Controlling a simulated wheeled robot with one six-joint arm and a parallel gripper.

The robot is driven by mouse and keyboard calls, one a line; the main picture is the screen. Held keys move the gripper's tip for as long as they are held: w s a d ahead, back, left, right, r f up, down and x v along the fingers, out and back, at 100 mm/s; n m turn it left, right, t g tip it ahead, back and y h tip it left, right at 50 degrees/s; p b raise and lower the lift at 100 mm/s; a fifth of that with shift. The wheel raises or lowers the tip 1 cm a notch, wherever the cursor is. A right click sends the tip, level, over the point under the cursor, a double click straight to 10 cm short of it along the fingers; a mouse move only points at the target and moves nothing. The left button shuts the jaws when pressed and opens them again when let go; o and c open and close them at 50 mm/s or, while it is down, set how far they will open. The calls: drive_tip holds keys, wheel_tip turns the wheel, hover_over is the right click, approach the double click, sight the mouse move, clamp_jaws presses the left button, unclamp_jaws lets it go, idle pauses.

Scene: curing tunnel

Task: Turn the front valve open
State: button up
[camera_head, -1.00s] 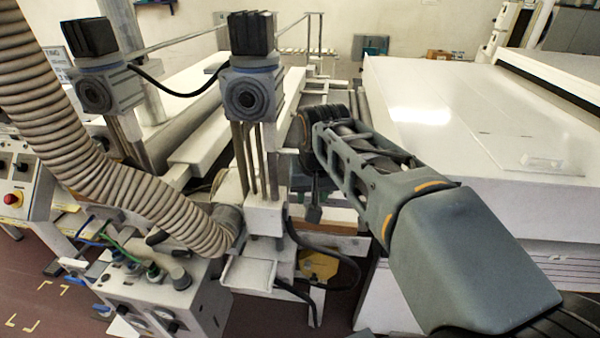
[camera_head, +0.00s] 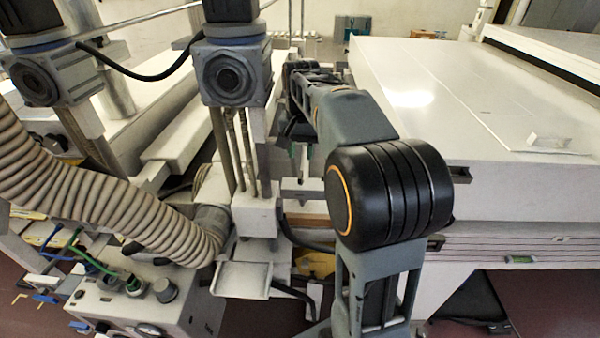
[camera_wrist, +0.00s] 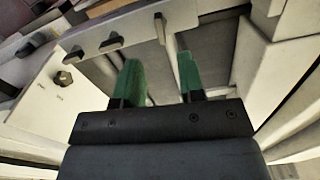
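My gripper (camera_wrist: 160,70) is open, with its two green fingers apart and nothing between them. In the head view it is mostly hidden behind my arm, beside the white machine frame. I cannot tell for sure which part is the front valve. Two small blue handles, one (camera_head: 45,298) and another (camera_head: 78,326), sit at the lower left of the head view, away from my gripper. In the wrist view a dark knob (camera_wrist: 63,78) is on a white panel to the left of the fingers, apart from them. Dark tabs (camera_wrist: 110,40) sit along a pale bar beyond the fingertips.
A ribbed hose (camera_head: 100,195) crosses the left side. Below it stands a control box (camera_head: 200,318) with knobs and coloured hoses. A motor head (camera_head: 232,75) on posts stands close left of my arm. A large white housing (camera_head: 450,100) fills the right.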

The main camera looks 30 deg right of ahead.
sight(301, 174)
drive_tip(key=shift+f, duration=3.55)
clamp_jaws()
